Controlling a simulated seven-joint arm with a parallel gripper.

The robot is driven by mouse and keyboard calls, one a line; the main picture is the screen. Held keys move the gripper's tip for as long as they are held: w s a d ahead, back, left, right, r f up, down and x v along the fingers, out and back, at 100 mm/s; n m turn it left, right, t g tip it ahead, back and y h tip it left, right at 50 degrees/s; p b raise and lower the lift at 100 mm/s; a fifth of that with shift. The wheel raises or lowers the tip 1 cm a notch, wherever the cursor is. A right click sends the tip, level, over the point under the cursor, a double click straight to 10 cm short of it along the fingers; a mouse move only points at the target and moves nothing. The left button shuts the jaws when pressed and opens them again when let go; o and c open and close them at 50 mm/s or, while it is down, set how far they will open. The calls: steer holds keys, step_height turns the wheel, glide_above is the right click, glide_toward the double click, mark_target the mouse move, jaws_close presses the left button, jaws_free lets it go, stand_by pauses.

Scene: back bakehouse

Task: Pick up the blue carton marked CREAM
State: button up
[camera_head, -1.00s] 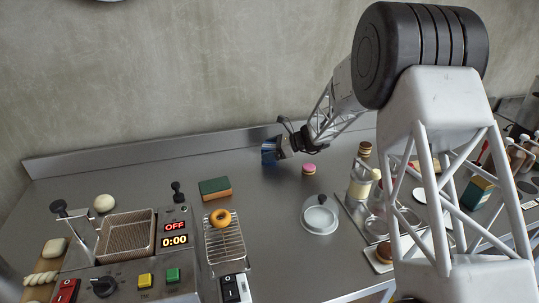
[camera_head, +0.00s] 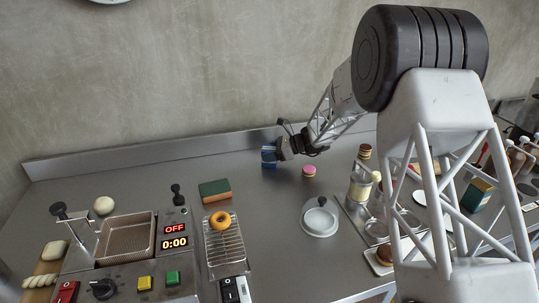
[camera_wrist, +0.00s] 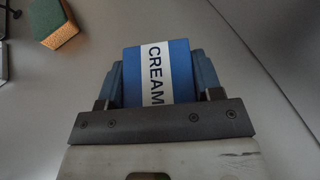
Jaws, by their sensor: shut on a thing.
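The blue carton (camera_wrist: 180,72) has a white band with the word CREAM and lies between my gripper's fingers in the wrist view. It also shows in the head view as a small blue block (camera_head: 268,157) near the back of the steel counter. My gripper (camera_head: 277,154) reaches it from the right and is shut on it. In the wrist view my gripper (camera_wrist: 160,90) has one finger on each side of the carton. Whether the carton touches the counter I cannot tell.
A green and tan sponge (camera_head: 215,190) lies left of the carton. A pink macaron-like sweet (camera_head: 309,171) sits close on the right. A fryer (camera_head: 125,255) and a wire rack (camera_head: 224,245) with a doughnut (camera_head: 220,220) stand in front. The counter (camera_head: 265,205) between is clear.

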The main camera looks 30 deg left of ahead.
mark_target(270, 149)
steer(key=shift+r, duration=0.15)
steer(key=shift+r, duration=0.55)
steer(key=shift+s+d+r, duration=0.1)
steer(key=shift+s+r, duration=0.05)
steer(key=shift+r, duration=0.45)
steer(key=shift+s+d+r, duration=0.1)
steer(key=shift+r, duration=0.45)
steer(key=s+d+r, duration=0.1)
steer(key=s+d, duration=0.9)
steer(key=s, duration=0.1)
steer(key=shift+s+r, duration=0.2)
steer(key=shift+s, duration=0.15)
